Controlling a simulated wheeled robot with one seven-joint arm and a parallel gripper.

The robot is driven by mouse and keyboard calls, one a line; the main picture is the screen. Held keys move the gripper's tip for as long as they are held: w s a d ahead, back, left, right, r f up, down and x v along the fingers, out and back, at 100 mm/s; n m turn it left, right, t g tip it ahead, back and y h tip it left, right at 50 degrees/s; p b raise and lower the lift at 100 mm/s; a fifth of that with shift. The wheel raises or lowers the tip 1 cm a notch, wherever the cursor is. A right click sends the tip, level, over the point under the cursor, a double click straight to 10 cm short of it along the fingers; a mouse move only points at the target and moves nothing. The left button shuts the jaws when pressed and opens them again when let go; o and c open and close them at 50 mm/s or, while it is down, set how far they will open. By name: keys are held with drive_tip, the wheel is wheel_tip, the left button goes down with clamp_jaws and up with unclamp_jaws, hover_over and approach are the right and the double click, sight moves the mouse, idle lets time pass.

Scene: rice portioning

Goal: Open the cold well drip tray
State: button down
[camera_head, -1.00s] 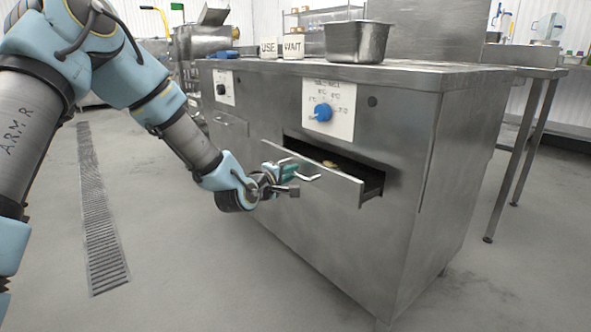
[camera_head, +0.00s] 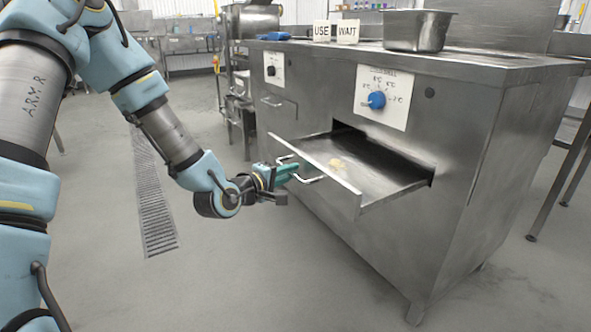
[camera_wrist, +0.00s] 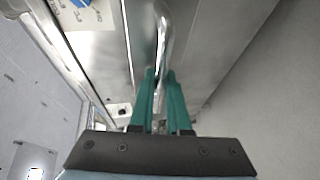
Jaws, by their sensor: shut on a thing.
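The cold well drip tray (camera_head: 385,172) is a shallow metal drawer in the front of the steel counter. It stands well out of its slot, and a small pale yellowish thing (camera_head: 336,163) lies on its floor. Its bar handle (camera_head: 311,180) is on the front panel. My gripper (camera_head: 287,173) is at the handle, with teal fingers shut on it. In the wrist view the fingers (camera_wrist: 161,85) close around the handle bar (camera_wrist: 163,45). The exact finger contact is partly hidden.
The steel counter (camera_head: 470,140) carries a blue knob (camera_head: 376,100) above the tray. On top are a metal pan (camera_head: 418,30), a USE block (camera_head: 321,31) and a WAIT block (camera_head: 347,32). A smaller closed drawer (camera_head: 278,108) is to the left. The floor in front is clear.

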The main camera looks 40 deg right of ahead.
drive_tip(key=c, duration=0.9)
unclamp_jaws()
drive_tip(key=p+v, duration=0.6)
drive_tip(key=v, duration=0.4)
drive_tip(key=shift+s+a+r, duration=0.1)
drive_tip(key=shift+s+a, duration=0.05)
drive_tip(key=shift+a, duration=0.15)
